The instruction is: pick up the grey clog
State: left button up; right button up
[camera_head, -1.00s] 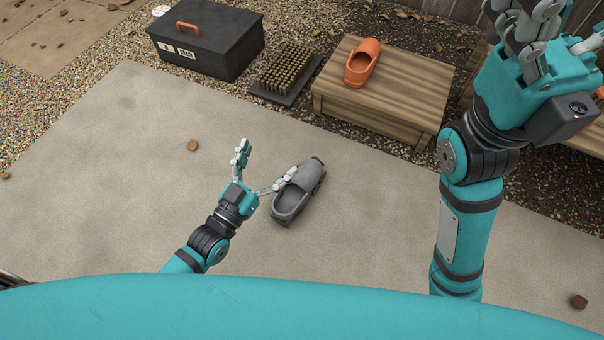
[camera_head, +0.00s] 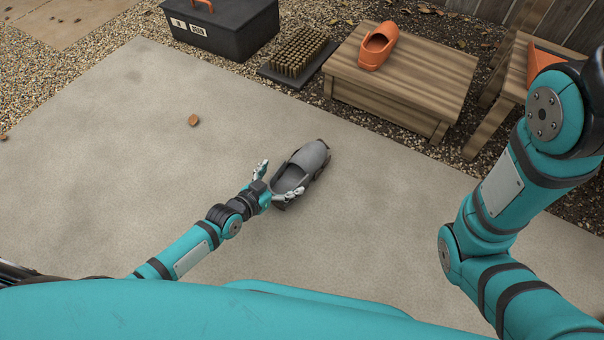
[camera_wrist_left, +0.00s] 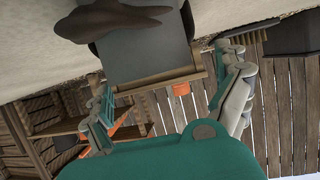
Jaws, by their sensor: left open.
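The grey clog (camera_head: 312,157) lies on the pale concrete slab in the head view, its opening facing the lower left. My left gripper (camera_head: 281,180) is open at the clog's near, open end, one finger to its left and the other overlapping its near edge. I cannot tell whether they touch. The left wrist view shows the spread fingers of my left gripper (camera_wrist_left: 166,88). A dark grey-brown shape at the top of that view is too unclear to name. My right arm shows at the right of the head view, but its gripper is out of frame.
A wooden bench (camera_head: 400,75) with an orange clog (camera_head: 378,47) stands beyond the slab. A boot brush (camera_head: 298,60) and a black toolbox (camera_head: 222,28) stand left of it.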

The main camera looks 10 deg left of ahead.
aim_at(298, 167)
pick_arm(q)
jog(key=shift+w+d+f, duration=0.25)
jog(key=shift+w, duration=0.25)
jog(key=b+x, duration=0.4)
jog(key=shift+w+d+r, duration=0.1)
jog(key=shift+d+r, duration=0.05)
jog(key=shift+d, duration=0.15)
jog(key=shift+w+d+b, duration=0.15)
jog(key=shift+w+b, duration=0.2)
jog(key=shift+b, duration=0.05)
jog(key=shift+r, duration=0.1)
jog(key=c, duration=1.1)
jog(key=shift+c, duration=0.7)
